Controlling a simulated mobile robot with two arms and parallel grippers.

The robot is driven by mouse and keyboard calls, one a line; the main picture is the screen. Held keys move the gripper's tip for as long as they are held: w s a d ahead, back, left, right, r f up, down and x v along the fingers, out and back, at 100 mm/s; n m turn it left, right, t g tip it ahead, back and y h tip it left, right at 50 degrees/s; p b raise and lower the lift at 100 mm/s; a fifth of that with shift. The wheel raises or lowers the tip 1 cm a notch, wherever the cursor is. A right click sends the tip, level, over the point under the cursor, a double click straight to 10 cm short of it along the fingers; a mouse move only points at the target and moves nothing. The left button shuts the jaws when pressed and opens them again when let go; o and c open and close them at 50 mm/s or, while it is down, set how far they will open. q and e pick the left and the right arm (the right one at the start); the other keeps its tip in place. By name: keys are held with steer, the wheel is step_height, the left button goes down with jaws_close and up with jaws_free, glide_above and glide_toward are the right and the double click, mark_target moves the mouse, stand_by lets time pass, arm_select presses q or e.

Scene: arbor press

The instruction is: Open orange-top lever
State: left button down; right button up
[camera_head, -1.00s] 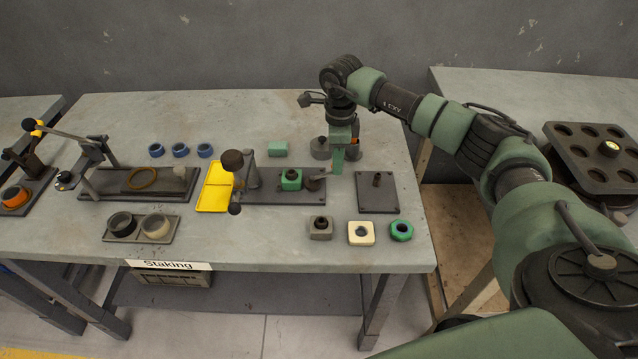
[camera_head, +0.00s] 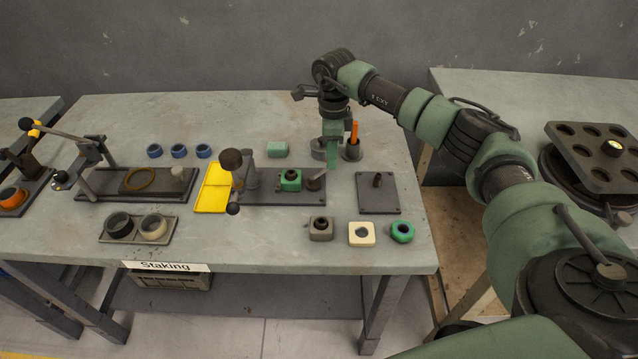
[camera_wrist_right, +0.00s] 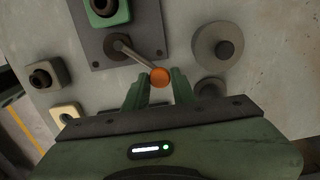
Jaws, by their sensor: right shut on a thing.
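The orange-top lever shows best in the right wrist view: a grey rod runs from a dark round hub on a plate to a round orange top (camera_wrist_right: 160,77). My right gripper (camera_wrist_right: 158,88) has its two green fingers on either side of that orange top, shut on it. In the head view my right gripper (camera_head: 332,166) points down at the right end of the middle fixture, beside the lever's dark hub (camera_head: 315,181). The gripper hides the lever's top there. My left gripper is not in view.
Right behind the gripper stand a grey round part (camera_head: 318,149) and a dark cup (camera_head: 352,152) with an orange stick. A green block (camera_head: 290,181) and a ball-handled press (camera_head: 231,160) are on the fixture. A dark plate (camera_head: 392,198) lies to the right.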

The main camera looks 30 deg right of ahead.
steer(key=shift+w+r, duration=0.1)
steer(key=shift+w, duration=0.05)
steer(key=o, duration=0.9)
steer(key=shift+w, duration=0.1)
steer(key=shift+r+p, duration=2.45)
steer(key=shift+r, duration=1.05)
steer(key=shift+f, duration=0.1)
